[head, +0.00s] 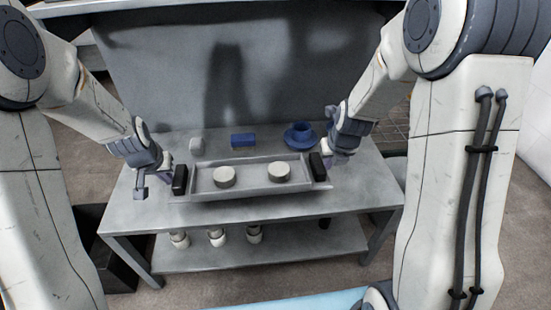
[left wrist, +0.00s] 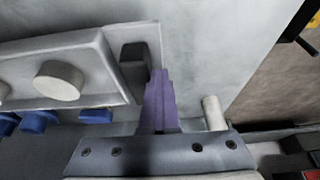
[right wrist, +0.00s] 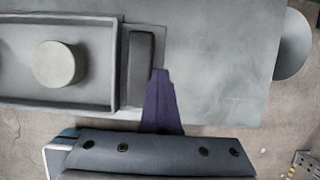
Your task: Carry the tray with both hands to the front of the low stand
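The grey tray (head: 255,190) rests on the grey table and carries two round pale pieces, a left one (head: 224,177) and a right one (head: 279,172). It has a black handle at each end, the left handle (head: 180,180) and the right handle (head: 317,166). My left gripper (head: 166,172) is just outside the left handle; its purple finger (left wrist: 158,100) shows beside that handle (left wrist: 134,65). My right gripper (head: 331,160) is just outside the right handle; its purple finger (right wrist: 160,100) shows beside that handle (right wrist: 141,65). Neither visibly encloses its handle. The finger gaps are hidden.
Behind the tray on the table (head: 230,208) are a small pale object (head: 196,146), a blue block (head: 243,140) and a blue cup on a saucer (head: 299,136). Several pale items stand on the lower shelf (head: 290,259). The table front is clear.

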